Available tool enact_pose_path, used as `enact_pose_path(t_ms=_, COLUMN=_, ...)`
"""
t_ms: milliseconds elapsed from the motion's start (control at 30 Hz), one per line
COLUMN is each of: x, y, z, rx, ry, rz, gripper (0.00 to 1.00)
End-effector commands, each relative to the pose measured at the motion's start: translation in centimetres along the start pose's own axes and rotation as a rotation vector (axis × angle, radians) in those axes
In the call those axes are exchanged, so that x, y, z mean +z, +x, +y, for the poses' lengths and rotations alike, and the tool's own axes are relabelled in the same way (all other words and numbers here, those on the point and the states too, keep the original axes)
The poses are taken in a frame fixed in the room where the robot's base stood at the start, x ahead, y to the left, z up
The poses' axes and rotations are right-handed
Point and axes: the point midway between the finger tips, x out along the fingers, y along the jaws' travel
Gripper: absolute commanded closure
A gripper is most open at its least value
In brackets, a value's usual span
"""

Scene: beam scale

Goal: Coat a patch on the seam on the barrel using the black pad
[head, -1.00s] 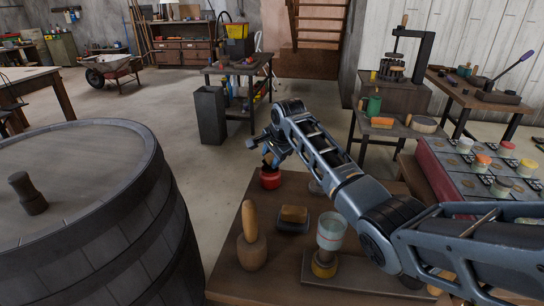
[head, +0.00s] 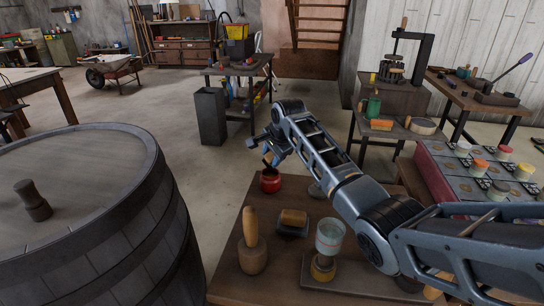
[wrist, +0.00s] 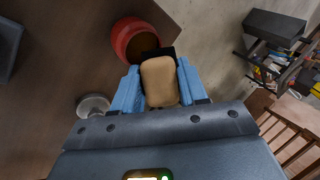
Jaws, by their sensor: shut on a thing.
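My gripper (wrist: 158,85) is shut on the black pad (wrist: 166,51), gripping its tan wooden handle between two blue fingers. The dark pad end points toward the red pot (wrist: 134,42), which is open and holds something brown. In the head view the red pot (head: 270,181) stands at the far end of the near table, with my gripper (head: 270,158) just above it. I cannot tell whether the pad touches the pot. The grey wooden barrel (head: 85,165) stands at the left with a dark bung on its lid. Seams show between its staves; no single one stands out.
A case of several small jars (head: 480,165) is at the right. Floor between barrel and table is clear.

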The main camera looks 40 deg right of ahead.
Motion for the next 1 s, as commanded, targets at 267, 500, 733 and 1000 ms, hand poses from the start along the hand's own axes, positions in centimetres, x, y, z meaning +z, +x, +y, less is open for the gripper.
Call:
enact_pose_path(t_ms=267, x=-0.3, y=-2.1, z=-1.1, rx=-0.001, ry=0.001, rz=0.000, gripper=0.82)
enact_pose_path(t_ms=500, x=-0.5, y=-3.6, z=-2.0, rx=-0.001, ry=0.000, rz=-0.001, gripper=0.82)
enact_pose_path(t_ms=733, x=-0.6, y=-4.3, z=-2.3, rx=0.000, ry=0.000, rz=0.000, gripper=0.82)
enact_pose_path(t_ms=1000, x=-0.6, y=-4.2, z=-2.3, rx=-0.001, ry=0.000, rz=0.000, gripper=0.82)
